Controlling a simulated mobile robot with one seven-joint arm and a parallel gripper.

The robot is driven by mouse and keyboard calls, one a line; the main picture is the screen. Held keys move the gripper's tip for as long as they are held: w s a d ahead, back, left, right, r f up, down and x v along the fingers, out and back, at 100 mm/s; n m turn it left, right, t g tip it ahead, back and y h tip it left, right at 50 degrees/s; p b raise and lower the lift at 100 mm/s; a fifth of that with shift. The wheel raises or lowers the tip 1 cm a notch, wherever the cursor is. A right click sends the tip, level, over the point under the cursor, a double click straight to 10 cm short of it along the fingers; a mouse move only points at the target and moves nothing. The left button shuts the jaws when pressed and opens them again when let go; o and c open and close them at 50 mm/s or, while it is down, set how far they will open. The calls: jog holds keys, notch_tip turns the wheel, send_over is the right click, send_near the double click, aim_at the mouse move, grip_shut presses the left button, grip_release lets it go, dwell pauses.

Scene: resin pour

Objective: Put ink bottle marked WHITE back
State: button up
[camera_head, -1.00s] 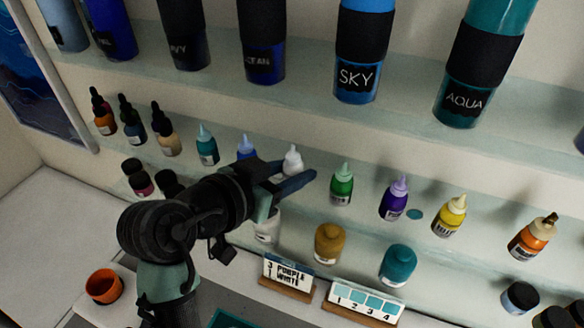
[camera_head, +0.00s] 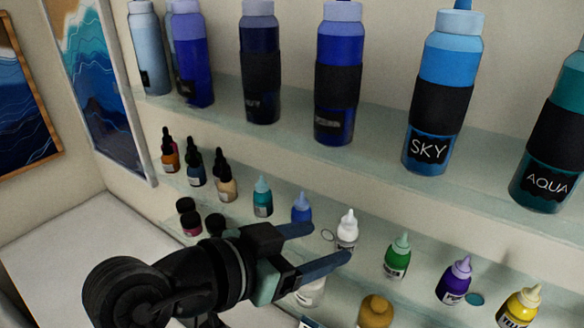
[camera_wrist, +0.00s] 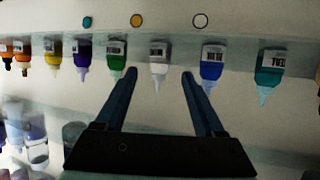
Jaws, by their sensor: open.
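The white ink bottle (camera_head: 347,230) stands upright on the lower glass shelf, between a blue bottle and a green bottle. My gripper (camera_head: 328,243) is open and empty in front of it, its fingers pointing towards the shelf. In the wrist view, which is upside down, the white bottle (camera_wrist: 159,62) shows in the gap beyond my fingertips (camera_wrist: 159,75), apart from them. In the head view one finger hides part of the bottle's base.
Close neighbours are the blue bottle (camera_head: 302,208) and the green bottle (camera_head: 398,256). Purple (camera_head: 454,281) and yellow (camera_head: 519,306) bottles stand farther right. Large bottles, such as SKY (camera_head: 440,95), fill the shelf above. A white jar (camera_head: 311,293) stands below my gripper.

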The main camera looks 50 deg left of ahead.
jog(key=v, duration=0.5)
jog(key=shift+s, duration=0.1)
dwell(0.5)
